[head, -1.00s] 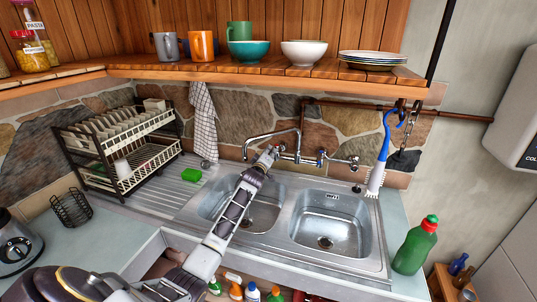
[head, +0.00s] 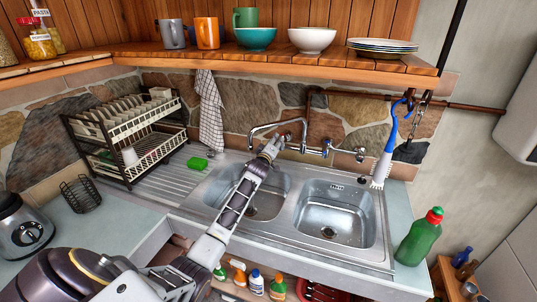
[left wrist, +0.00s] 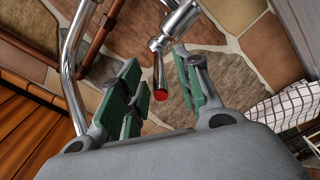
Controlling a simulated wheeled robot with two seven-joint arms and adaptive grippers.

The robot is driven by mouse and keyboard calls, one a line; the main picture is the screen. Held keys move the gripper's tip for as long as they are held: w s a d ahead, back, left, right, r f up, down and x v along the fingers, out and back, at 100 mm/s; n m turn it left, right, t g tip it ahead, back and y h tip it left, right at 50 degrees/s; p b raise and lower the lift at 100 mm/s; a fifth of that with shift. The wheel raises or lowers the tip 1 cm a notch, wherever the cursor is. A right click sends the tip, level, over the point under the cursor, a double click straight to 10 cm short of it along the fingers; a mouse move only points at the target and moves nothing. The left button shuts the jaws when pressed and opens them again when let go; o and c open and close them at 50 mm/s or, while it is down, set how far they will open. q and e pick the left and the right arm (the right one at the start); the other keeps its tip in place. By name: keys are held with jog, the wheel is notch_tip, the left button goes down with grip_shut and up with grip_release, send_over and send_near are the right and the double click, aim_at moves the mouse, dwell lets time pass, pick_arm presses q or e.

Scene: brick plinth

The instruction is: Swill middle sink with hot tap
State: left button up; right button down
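My left gripper (head: 277,143) reaches over the left basin to the wall tap. In the left wrist view the gripper (left wrist: 157,88) is open. A chrome hot tap lever with a red tip (left wrist: 160,94) stands between its green-padded fingers, with gaps on both sides. The tap's chrome spout (head: 277,124) arches above the left basin; a chrome pipe (left wrist: 67,70) shows left in the wrist view. The left basin (head: 218,193) lies between the drainboard and the right basin (head: 333,208), partly hidden by my arm. No running water is visible. My right gripper is not in view.
A green bottle (head: 417,240) stands right of the sink. A blue brush (head: 388,145) hangs from a hook. A green sponge (head: 197,163) and a dish rack (head: 130,140) are at left. A shelf (head: 270,64) with mugs and bowls overhangs the back.

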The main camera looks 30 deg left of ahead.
pick_arm(q)
jog(key=v, duration=1.1)
dwell(0.4)
jog(key=shift+s+d+f, duration=0.1)
